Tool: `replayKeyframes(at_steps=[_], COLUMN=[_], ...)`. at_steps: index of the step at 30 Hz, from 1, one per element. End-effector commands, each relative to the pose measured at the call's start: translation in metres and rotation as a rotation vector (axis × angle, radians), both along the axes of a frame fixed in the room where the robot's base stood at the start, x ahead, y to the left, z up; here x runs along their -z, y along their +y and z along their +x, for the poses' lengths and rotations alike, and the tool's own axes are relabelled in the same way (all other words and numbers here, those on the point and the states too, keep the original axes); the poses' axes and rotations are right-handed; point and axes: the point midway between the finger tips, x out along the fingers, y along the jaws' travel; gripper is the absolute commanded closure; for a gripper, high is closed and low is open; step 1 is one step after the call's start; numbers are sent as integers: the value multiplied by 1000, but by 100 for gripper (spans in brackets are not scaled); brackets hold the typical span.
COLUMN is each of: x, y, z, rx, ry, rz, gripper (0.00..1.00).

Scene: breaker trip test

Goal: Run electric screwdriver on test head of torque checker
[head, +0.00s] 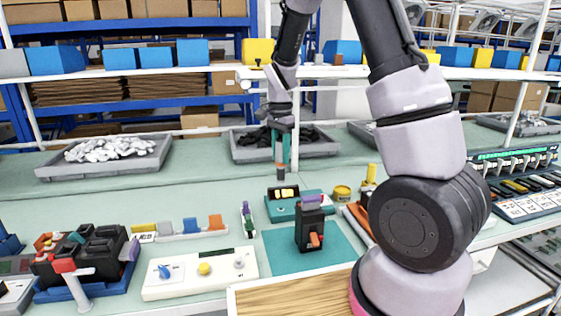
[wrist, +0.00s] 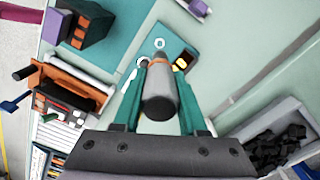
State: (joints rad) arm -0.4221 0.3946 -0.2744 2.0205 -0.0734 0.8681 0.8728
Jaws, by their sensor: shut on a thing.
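My gripper (head: 284,158) hangs above the back part of the bench, with teal fingers shut on a grey screwdriver with an orange band (head: 281,169). In the wrist view, the screwdriver (wrist: 160,100) sits between the fingers of my gripper (wrist: 160,76) and points away from the camera. The teal torque checker (head: 312,206) lies on the bench below and slightly in front. It also shows in the wrist view (wrist: 147,48), with a yellow-lit dark display and round fittings. The screwdriver's tip is hidden in the wrist view; in the head view it appears above the checker.
A black breaker with an orange lever (head: 309,239) stands on a teal mat (head: 345,246), in front of the checker. A yellow-topped tin (head: 342,193) is right of the checker. A grey tray of dark parts (head: 240,152) lies behind. A white switch panel (head: 200,273) is front left.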

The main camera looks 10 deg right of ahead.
Motion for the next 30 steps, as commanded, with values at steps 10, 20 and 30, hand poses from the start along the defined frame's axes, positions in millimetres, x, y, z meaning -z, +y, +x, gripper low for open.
replayKeyframes(at_steps=[10,20,30], x=[26,27,51], y=[0,0,0], z=[0,0,-1], rx=[1,1,1], ry=[0,0,2], rz=[0,0,-1], gripper=[100,100,100])
